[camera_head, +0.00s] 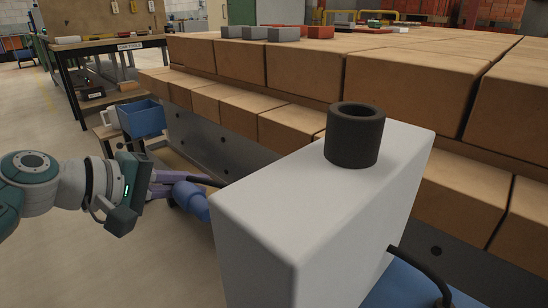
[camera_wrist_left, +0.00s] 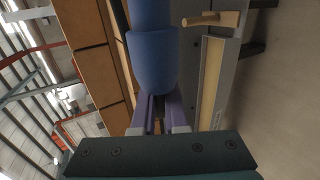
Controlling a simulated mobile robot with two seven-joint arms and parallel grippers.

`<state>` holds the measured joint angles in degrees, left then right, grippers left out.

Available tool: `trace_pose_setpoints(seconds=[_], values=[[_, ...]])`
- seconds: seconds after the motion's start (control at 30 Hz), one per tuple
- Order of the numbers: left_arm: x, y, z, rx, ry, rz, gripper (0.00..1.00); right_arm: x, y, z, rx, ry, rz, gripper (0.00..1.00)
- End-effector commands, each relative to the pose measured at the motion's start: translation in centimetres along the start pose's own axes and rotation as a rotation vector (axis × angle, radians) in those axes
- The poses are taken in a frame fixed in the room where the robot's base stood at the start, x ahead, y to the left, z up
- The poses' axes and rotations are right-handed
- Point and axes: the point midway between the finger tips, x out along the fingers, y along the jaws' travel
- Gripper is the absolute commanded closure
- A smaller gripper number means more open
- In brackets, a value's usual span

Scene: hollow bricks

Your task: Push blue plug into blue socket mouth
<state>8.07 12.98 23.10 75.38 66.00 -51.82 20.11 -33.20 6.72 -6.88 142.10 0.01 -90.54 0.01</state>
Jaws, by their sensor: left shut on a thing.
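My left gripper (camera_head: 172,186) has purple fingers, at the left of the head view beside the brick stack. It is shut on the blue plug (camera_head: 190,200), a rounded blue body partly hidden behind the pale box. In the left wrist view the plug (camera_wrist_left: 152,62) sits at the tips of the purple fingers (camera_wrist_left: 160,112), with a narrower blue part running up out of the picture. I cannot tell whether that narrower part belongs to the plug or to a socket. No socket mouth shows clearly. My right gripper is not in view.
A large pale box (camera_head: 320,195) with a dark ring (camera_head: 355,135) on top blocks the middle of the head view. Brown bricks (camera_head: 300,65) are stacked behind it. A blue bin (camera_head: 142,118) and a workbench (camera_head: 110,45) stand at left. Open floor lies at left.

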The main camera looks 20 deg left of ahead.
Motion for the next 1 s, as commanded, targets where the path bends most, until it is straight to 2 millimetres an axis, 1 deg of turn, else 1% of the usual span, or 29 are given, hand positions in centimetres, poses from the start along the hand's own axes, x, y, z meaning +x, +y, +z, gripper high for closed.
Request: trace_pose_setpoints(seconds=[0.33, 0.5, 0.6, 0.77, 1.0], values=[[-0.2, 0.3, 3.1, -0.001, -0.002, -0.002, 1.00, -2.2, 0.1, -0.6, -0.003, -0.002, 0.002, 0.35], [-0.1, 0.1, 4.6, 0.001, -0.003, -0.002, 1.00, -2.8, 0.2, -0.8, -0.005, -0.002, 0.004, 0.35], [-0.1, 0.1, 5.2, 0.000, -0.001, 0.000, 1.00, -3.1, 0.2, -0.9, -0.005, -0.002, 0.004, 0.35], [-0.1, 0.0, 5.8, 0.000, -0.001, -0.001, 1.00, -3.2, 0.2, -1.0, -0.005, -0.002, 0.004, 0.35], [0.0, 0.0, 5.8, 0.001, 0.000, -0.001, 1.00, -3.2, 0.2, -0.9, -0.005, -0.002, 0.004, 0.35]])
